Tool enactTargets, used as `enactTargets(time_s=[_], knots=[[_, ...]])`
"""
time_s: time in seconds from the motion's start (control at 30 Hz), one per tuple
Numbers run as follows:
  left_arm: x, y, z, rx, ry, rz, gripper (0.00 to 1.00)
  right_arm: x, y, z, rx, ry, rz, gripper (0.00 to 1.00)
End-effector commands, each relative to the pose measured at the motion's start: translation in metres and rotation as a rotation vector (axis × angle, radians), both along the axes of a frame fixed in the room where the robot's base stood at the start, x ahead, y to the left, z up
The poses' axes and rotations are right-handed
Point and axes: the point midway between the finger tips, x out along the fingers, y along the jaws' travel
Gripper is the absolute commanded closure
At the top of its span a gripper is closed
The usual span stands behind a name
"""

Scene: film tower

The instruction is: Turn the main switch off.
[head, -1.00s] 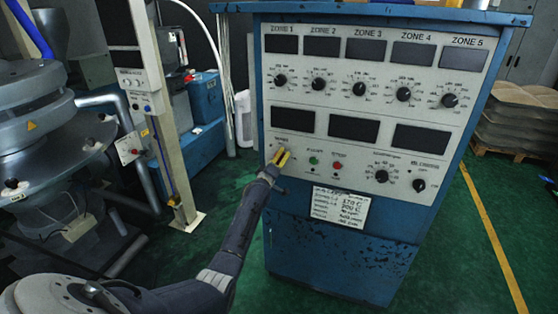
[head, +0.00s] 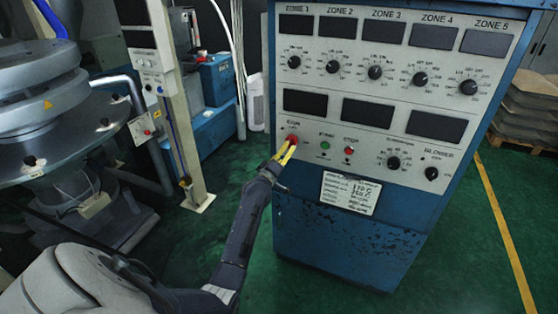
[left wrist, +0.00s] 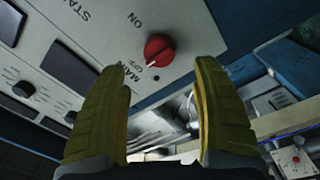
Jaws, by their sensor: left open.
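The main switch is a red round knob (head: 292,138) at the lower left of the control panel (head: 370,143). In the left wrist view the red knob (left wrist: 159,49) stands clear, beyond my fingertips. Its white mark is at its lower-left edge, towards the small OFF lettering; ON is printed to its upper left. My left gripper (head: 286,153) has yellow fingers just below and in front of the knob. In the left wrist view the left gripper (left wrist: 158,85) is open, with nothing between its fingers. My right gripper is out of view.
A green button (head: 325,146) and a red button (head: 349,150) sit just right of the switch, with dials beyond. A grey round machine (head: 60,110) and a post (head: 180,120) stand at the left. Green floor lies between them and the blue cabinet (head: 330,245).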

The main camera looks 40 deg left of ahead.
Motion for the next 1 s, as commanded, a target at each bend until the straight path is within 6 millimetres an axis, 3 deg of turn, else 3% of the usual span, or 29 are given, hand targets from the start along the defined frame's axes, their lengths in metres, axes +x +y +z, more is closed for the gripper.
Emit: enactTargets(time_s=[0.33,1.0], knots=[[-0.034,-0.007,-0.001,0.0,-0.001,0.001,0.34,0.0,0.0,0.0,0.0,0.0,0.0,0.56],[-0.038,-0.008,-0.001,0.024,0.003,0.002,0.34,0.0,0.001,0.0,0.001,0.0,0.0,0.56]])
